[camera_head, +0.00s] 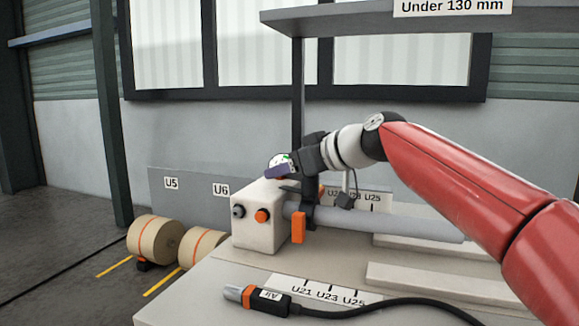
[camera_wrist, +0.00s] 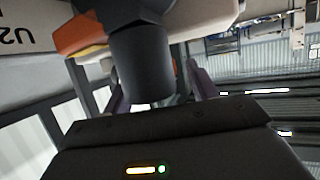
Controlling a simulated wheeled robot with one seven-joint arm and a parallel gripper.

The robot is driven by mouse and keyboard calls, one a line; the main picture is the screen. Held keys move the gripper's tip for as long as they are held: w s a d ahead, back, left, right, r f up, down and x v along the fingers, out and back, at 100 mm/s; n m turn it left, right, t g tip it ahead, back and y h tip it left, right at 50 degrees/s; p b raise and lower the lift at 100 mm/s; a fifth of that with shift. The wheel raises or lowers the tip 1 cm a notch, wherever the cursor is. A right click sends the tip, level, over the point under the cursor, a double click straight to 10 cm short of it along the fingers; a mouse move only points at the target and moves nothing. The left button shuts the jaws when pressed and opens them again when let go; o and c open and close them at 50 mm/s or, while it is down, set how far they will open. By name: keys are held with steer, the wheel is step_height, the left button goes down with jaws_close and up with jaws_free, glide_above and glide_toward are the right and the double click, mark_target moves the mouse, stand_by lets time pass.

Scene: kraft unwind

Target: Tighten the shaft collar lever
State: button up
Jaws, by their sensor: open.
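The shaft collar (camera_head: 308,208) is a dark ring around the grey shaft (camera_head: 390,222), close to the white block. Its orange lever (camera_head: 299,228) hangs down in front of the shaft. My gripper (camera_head: 279,171), with purple fingers, is above the white block, up and left of the collar, apart from the lever. In the wrist view the purple fingers of my gripper (camera_wrist: 162,88) stand apart. A dark cylinder (camera_wrist: 140,62) shows between them; I cannot tell whether it is gripped or only in line. An orange part (camera_wrist: 80,36) shows beside it.
The white block (camera_head: 258,232) has a dark knob and an orange button. An air hose with an orange-banded nozzle (camera_head: 262,297) lies on the bench front. A shelf (camera_head: 370,20) hangs overhead. Pale bars (camera_head: 440,282) lie at right.

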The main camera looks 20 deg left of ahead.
jaws_close()
